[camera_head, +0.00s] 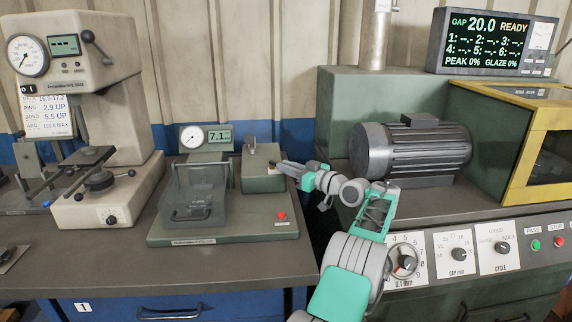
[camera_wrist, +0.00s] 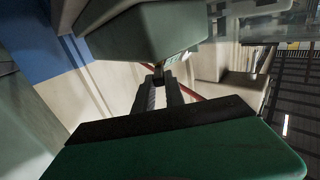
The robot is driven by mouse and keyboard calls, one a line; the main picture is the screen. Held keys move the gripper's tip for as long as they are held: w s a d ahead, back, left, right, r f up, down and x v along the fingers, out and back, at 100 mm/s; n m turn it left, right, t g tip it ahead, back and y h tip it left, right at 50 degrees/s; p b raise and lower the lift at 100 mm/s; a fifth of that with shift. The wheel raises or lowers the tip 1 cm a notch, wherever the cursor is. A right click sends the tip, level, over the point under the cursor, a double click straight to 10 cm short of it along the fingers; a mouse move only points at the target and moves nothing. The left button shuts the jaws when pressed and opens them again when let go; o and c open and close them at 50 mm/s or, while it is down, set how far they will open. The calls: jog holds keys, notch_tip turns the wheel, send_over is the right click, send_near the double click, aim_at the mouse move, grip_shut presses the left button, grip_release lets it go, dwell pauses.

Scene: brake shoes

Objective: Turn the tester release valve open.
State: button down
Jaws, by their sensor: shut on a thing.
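My gripper (camera_head: 279,164) reaches in from the right to the block's right side. In the wrist view my gripper's narrow grey fingers (camera_wrist: 159,84) close on a small dark part, the release valve handle (camera_wrist: 158,72), just below the block (camera_wrist: 145,28). The handle's full shape and angle are hidden by the fingers.
A red button (camera_head: 281,216) sits on the tester's front right. A beige press with a dial (camera_head: 105,190) stands at the left. A large grey motor (camera_head: 415,148) on a green machine is close on the right of my arm. The dark bench front (camera_head: 235,265) is clear.

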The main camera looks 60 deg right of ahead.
dwell(0.5)
jog(key=c, duration=1.4)
grip_release()
